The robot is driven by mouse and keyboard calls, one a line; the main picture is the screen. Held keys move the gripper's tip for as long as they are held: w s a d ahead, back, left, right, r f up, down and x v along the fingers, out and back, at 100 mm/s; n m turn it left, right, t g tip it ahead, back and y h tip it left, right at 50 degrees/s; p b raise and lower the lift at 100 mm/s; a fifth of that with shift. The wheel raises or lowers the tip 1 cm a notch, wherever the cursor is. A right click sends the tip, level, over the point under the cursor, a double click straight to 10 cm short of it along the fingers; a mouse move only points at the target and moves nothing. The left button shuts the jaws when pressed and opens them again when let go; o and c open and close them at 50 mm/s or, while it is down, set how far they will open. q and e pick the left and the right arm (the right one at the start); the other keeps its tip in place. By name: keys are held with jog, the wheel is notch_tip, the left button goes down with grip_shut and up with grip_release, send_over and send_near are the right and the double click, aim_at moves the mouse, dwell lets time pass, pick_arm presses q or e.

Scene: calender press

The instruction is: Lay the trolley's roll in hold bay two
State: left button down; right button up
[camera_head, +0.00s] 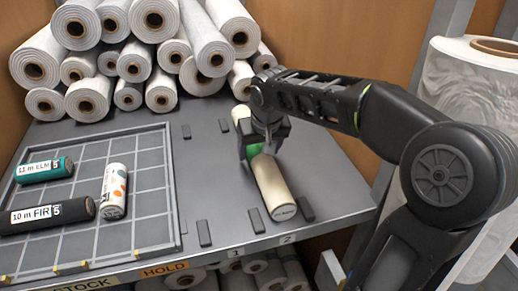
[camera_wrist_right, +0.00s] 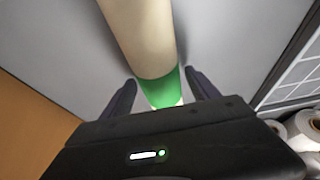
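The cream roll with a green band (camera_head: 271,184) lies on the grey hold shelf, lengthwise from back to front. Its front end lies between two dark blocks, behind the label 2 (camera_head: 287,240). My right gripper (camera_head: 256,150) is over the roll's green band and hides part of it. In the right wrist view the green band (camera_wrist_right: 160,92) sits between the two fingers, with a gap showing on each side, so the gripper is open. Whether the roll fully touches the shelf is hard to tell. My left gripper is not in view.
Bay one, behind the label 1 (camera_head: 236,253), is empty between its dark blocks (camera_head: 204,233). A gridded stock tray (camera_head: 147,205) at left holds several rolls. White rolls (camera_head: 145,50) are piled at the back. A large wrapped roll (camera_head: 470,85) stands at right.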

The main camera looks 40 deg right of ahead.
jog(key=shift+o, duration=0.5)
jog(key=shift+r, duration=0.3)
jog(key=v, duration=1.1)
jog(key=shift+r, duration=0.35)
jog(key=shift+s, duration=0.15)
